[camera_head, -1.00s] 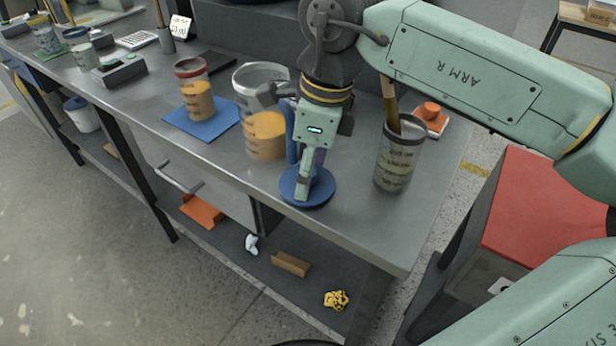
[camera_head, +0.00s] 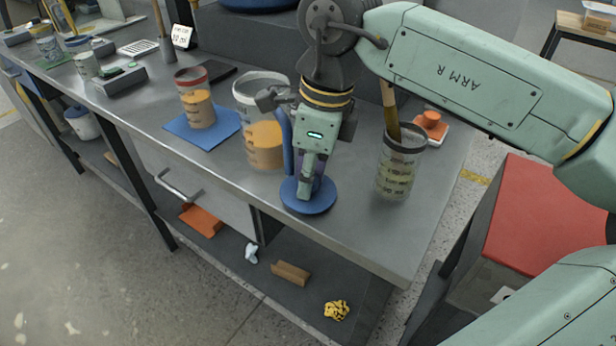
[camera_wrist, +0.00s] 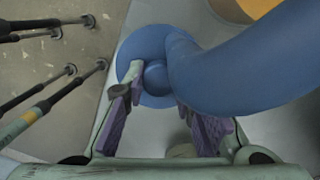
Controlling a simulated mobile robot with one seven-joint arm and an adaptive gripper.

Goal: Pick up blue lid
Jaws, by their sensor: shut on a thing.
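The blue lid (camera_head: 323,205) is a round disc near the bench's front edge. In the wrist view its disc (camera_wrist: 142,40) and central knob (camera_wrist: 155,76) show between my fingers. My gripper (camera_head: 303,187) points down from above and is shut on the lid's knob; its purple finger pads show in the wrist view (camera_wrist: 160,105). The lid looks level and at bench height; I cannot tell whether it has left the surface. A blue curved handle (camera_wrist: 250,65) hides part of the lid and one fingertip.
A large clear cup (camera_head: 260,98) with orange contents stands close behind my gripper. A smaller cup (camera_head: 198,105) sits on a blue mat (camera_head: 226,128). A container holding a brush (camera_head: 396,180) stands to the right. The grey bench (camera_head: 350,240) is clear in front.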

